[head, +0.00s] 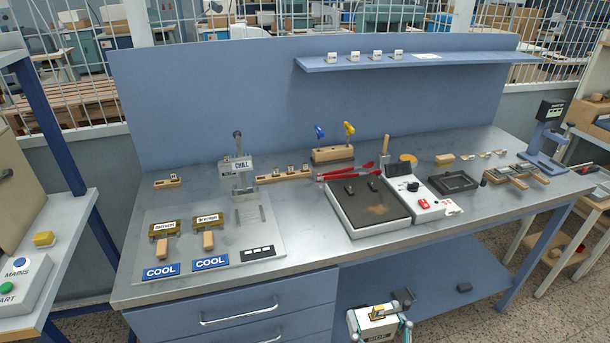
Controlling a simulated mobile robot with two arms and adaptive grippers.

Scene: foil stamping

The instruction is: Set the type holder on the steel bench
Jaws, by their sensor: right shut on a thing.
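The steel bench (306,232) is a grey metal top across the middle of the head view. My right gripper (400,312) is low in front of the bench's front edge, below its top. Two other brass holders with wooden handles, one on the left (164,230) and one on the right (208,222), lie on a plate at the bench's left. My left gripper is out of view.
A dark-topped hot plate (368,228) with a white control box (424,205) takes the bench's middle right. A stamping press (238,170) stands left of centre. Bare steel shows between plate and hot plate. Drawers (240,315) are below the front edge.

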